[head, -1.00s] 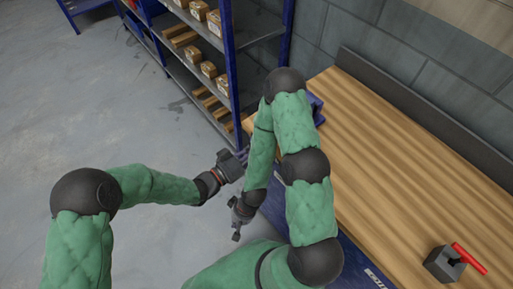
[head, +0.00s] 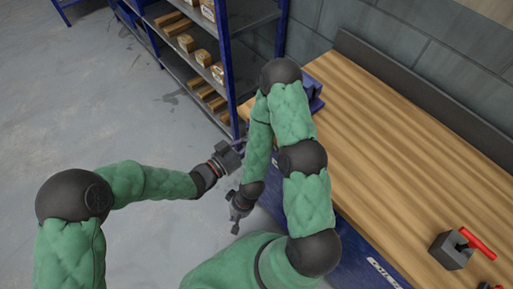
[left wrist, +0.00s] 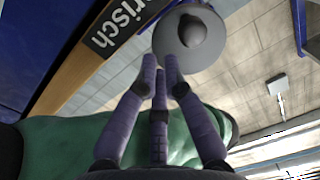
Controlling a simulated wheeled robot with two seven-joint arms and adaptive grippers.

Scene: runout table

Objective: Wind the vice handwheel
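A dark blue block-like thing (head: 314,95), perhaps the vice, stands at the bench's far left corner in the head view, partly hidden behind my right arm. I cannot make out its handwheel. My left gripper (head: 232,155) is over the floor, left of the bench. In the left wrist view its purple-grey fingers (left wrist: 161,75) converge with tips almost together and nothing visible between them. A grey round thing with a dark centre (left wrist: 190,35) is beyond the tips; I cannot tell what it is. My right gripper (head: 236,212) hangs just below the left one; its fingers are too small to read.
The wooden bench (head: 400,150) fills the right side, its middle clear. A grey block with a red lever (head: 453,250) stands near its front right. A blue shelf rack (head: 232,60) with boxes stands behind my grippers. Open floor (head: 90,110) lies left.

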